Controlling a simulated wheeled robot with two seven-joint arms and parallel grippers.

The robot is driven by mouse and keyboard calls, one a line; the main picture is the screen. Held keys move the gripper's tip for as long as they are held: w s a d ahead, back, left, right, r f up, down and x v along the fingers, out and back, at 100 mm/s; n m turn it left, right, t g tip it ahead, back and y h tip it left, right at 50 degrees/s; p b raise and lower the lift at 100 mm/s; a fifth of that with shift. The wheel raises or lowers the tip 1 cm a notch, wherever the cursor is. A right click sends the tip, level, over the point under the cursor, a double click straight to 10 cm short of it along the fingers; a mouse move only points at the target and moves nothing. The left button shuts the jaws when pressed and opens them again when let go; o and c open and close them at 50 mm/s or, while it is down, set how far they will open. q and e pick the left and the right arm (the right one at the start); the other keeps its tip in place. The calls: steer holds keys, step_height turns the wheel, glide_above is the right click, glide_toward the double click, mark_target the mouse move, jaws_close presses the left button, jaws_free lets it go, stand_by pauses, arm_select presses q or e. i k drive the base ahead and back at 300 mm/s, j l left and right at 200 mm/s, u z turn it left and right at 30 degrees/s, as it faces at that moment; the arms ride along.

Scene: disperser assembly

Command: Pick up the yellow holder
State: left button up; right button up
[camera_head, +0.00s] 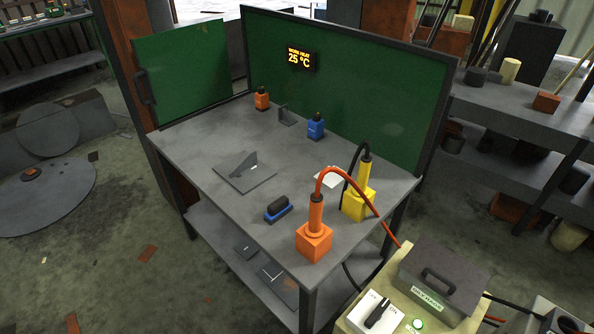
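The yellow holder (354,206) is a block standing upright near the right edge of the grey metal table (200,150). A yellow cylindrical tool (364,174) stands upright in it, with a black cable looping from its top. Part of the holder and tool is crossed by the red cable of the orange tool in front. Neither of my grippers is in view.
An orange holder (314,243) with an orange tool stands at the table's front corner. A blue-based black block (278,208), a plate with an upright fin (244,175), and small orange (261,100) and blue (316,128) bottles share the table. Green panels (340,85) stand behind.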

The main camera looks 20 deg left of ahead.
mark_target(365, 165)
steer(key=i+j, duration=0.15)
steer(key=j, duration=0.25)
steer(key=i+j+u, duration=0.1)
steer(key=j, duration=0.25)
steer(key=i+j+u, duration=0.1)
steer(key=j, duration=0.3)
steer(key=i+j, duration=0.2)
steer(key=j, duration=0.15)
